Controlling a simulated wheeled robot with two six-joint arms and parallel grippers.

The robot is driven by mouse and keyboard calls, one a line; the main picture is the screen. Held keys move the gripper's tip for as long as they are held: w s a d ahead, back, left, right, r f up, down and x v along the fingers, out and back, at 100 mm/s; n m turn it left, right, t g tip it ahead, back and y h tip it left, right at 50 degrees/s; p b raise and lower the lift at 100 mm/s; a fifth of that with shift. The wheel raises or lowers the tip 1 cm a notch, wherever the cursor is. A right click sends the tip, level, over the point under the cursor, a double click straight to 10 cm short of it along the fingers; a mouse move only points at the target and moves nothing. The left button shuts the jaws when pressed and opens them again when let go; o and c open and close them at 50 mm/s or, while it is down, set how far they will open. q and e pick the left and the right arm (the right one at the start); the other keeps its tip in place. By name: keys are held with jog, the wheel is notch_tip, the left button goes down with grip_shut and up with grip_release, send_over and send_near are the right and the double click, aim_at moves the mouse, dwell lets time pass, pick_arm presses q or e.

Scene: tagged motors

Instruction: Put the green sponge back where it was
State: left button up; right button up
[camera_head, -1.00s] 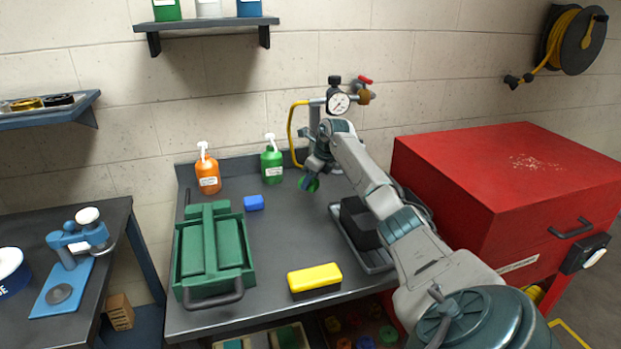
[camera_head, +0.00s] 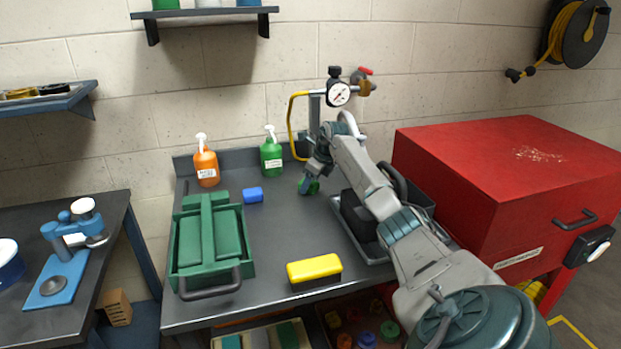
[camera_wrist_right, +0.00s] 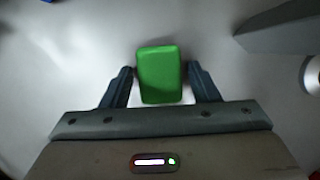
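The green sponge (camera_wrist_right: 159,75) is a small bright green block between the two fingers of my right gripper (camera_wrist_right: 160,75) in the right wrist view. A narrow gap shows between the sponge and each finger, so the gripper looks open around it. In the head view the right gripper (camera_head: 309,186) points down low over the grey workbench (camera_head: 285,228), behind the yellow-topped block. A bit of the sponge (camera_head: 303,186) shows there, at or very near the bench top. My left gripper is not in view.
A blue block (camera_head: 253,195), green bottle (camera_head: 271,157) and orange bottle (camera_head: 206,164) stand to the left. A green toolbox (camera_head: 211,245) and yellow-topped block (camera_head: 314,270) are nearer. A dark tray (camera_head: 372,252) lies beneath my arm, beside the red cabinet (camera_head: 480,190). The bench middle is clear.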

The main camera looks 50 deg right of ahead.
aim_at(314, 184)
jog(key=shift+o, duration=0.2)
jog(key=shift+r, duration=0.1)
jog(key=shift+r, duration=0.25)
jog(key=p+v, duration=0.2)
jog(key=v, duration=0.1)
jog(key=shift+r+p, duration=0.2)
jog(key=shift+p, duration=0.15)
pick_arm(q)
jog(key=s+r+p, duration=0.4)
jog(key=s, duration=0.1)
pick_arm(e)
jog(key=v, duration=0.8)
jog(key=shift+s, duration=0.2)
jog(key=shift+r, duration=0.1)
